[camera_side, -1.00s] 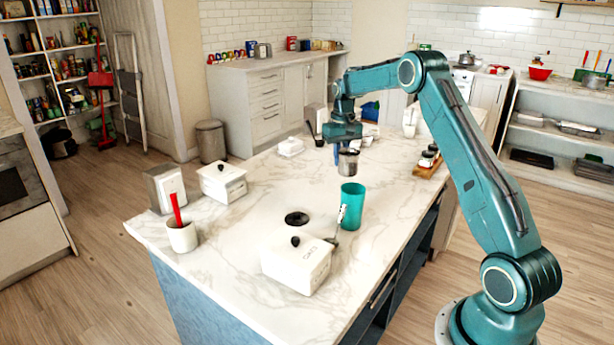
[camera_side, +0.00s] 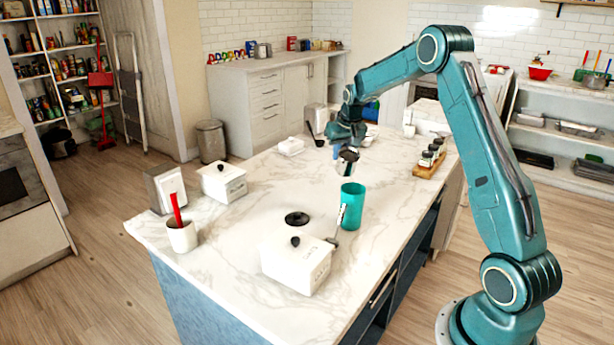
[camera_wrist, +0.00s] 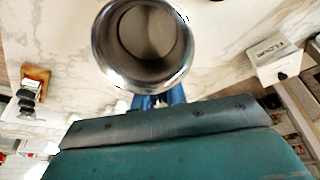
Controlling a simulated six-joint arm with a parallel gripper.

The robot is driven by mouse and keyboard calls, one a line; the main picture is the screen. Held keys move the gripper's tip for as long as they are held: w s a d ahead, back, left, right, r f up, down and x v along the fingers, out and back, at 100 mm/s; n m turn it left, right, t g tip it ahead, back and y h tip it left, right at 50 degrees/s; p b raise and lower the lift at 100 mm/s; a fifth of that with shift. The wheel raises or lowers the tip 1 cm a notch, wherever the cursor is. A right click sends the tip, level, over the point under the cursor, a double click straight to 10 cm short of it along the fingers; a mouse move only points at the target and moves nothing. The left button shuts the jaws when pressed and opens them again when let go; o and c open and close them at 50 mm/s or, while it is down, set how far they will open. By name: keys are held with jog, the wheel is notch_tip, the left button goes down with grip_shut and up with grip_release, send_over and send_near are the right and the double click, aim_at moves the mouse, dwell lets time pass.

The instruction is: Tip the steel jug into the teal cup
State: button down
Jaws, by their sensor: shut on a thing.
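The steel jug (camera_side: 347,159) is held by my gripper (camera_side: 345,148) above the island top. It looks tilted in the side view, though it is small there. In the wrist view the jug (camera_wrist: 112,55) shows its open round mouth, with the fingertips of my gripper (camera_wrist: 158,98) shut at its near side. Its inside looks grey, and I cannot tell what it contains. The teal cup (camera_side: 352,208) stands upright on the island, below and in front of the jug and apart from it. The cup does not show in the wrist view.
A utensil (camera_side: 338,226) stands close left of the cup. A white lidded box (camera_side: 298,268) and a black round item (camera_side: 297,219) are nearby. A wooden tray of dark jars (camera_side: 429,165) lies to the right.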

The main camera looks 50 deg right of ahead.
aim_at(348, 153)
jog(key=shift+s+a+r+t+h, duration=0.1)
jog(key=shift+r+t+h, duration=0.35)
jog(key=shift+t, duration=0.25)
jog(key=shift+r+t+h, duration=0.3)
jog(key=shift+t+h, duration=0.25)
jog(key=shift+t, duration=0.15)
jog(key=shift+s+a+r+t+h, duration=0.2)
jog(key=shift+t+h, duration=0.2)
jog(key=shift+t, duration=0.25)
jog(key=shift+s+a+r+t+h, duration=0.1)
jog(key=shift+s+r+t+h, duration=0.1)
jog(key=shift+t+h, duration=0.35)
jog(key=shift+s+a+t+h, duration=0.25)
jog(key=shift+s+t+h, duration=0.2)
jog(key=shift+t, duration=0.35)
jog(key=shift+s+a+t+h, duration=0.2)
jog(key=shift+s+t+h, duration=0.15)
jog(key=shift+t, duration=0.45)
jog(key=shift+s+a+f+t+h, duration=0.25)
jog(key=shift+s+t+h, duration=0.2)
jog(key=shift+t, duration=0.25)
jog(key=shift+s+a+f+t+h, duration=0.1)
jog(key=shift+s+a+t+h, duration=0.2)
jog(key=shift+t+h, duration=0.3)
jog(key=shift+s+a+t, duration=0.2)
jog(key=shift+s+t, duration=0.15)
jog(key=shift+t, duration=0.15)
jog(key=shift+s+a+r+t+h, duration=0.3)
jog(key=shift+s+t+h, duration=0.1)
jog(key=shift+t+h, duration=0.15)
